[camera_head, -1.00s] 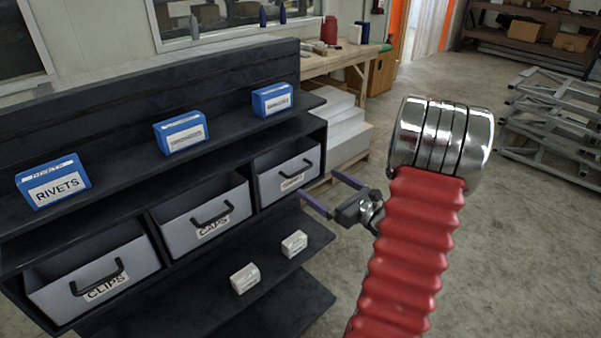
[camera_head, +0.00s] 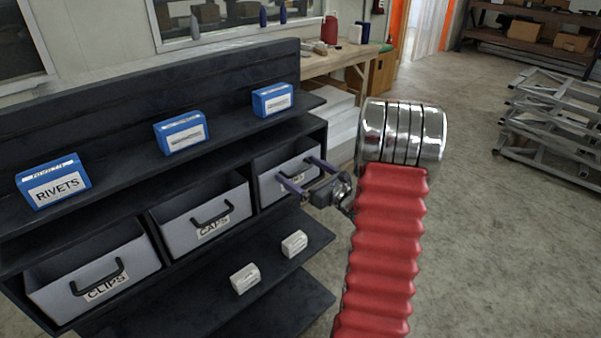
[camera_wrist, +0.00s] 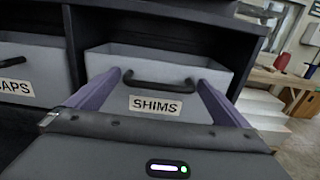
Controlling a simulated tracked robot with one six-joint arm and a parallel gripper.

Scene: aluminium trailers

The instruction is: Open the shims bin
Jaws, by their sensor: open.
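The shims bin (camera_wrist: 192,70) is a grey drawer-like bin with a dark bar handle (camera_wrist: 158,85) and a white SHIMS label (camera_wrist: 155,105). It sits in the right-hand slot of the dark shelf, and it also shows in the head view (camera_head: 267,187), partly covered by my gripper. My gripper (camera_head: 297,174) is open, its two purple fingers pointing at the bin front. In the wrist view the fingers (camera_wrist: 158,84) lie to either side of the handle and label. I cannot tell whether they touch the bin.
The caps bin (camera_head: 180,234) and clips bin (camera_head: 60,305) sit to the left on the same shelf row. Blue boxes, including a rivets box (camera_head: 53,182), stand above. Two small white boxes (camera_head: 294,244) lie on the lower shelf. Open floor (camera_head: 470,230) lies to the right.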

